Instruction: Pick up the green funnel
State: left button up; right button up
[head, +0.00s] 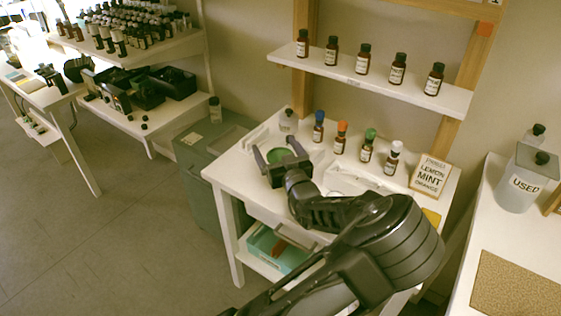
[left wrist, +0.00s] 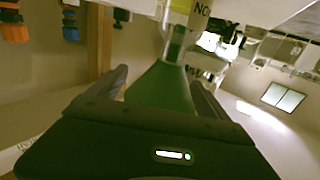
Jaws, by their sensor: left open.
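The green funnel (head: 281,155) is at the left part of the white work table, between the two fingers of my left gripper (head: 282,150). In the left wrist view the funnel (left wrist: 165,88) stands out large, its wide part near the palm and its narrow stem pointing away. The fingers of my left gripper (left wrist: 160,84) are apart, one on each side of the funnel. I cannot tell whether they touch it. The palm hides the funnel's near end. My right gripper is not in view.
Bottles with blue (head: 318,127), orange (head: 340,137), green (head: 368,146) and white (head: 393,158) caps stand behind the gripper. A clear bottle (head: 287,121) stands close behind the funnel. A sign (head: 430,176) is at right. A shelf (head: 370,86) with several brown bottles overhangs the back.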

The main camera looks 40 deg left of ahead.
pick_arm(q)
jog(key=shift+c, duration=0.2)
jog(key=c, duration=1.4)
jog(key=shift+o, duration=0.2)
notch_tip(320, 180, up, 10)
jog(key=shift+p, duration=0.3)
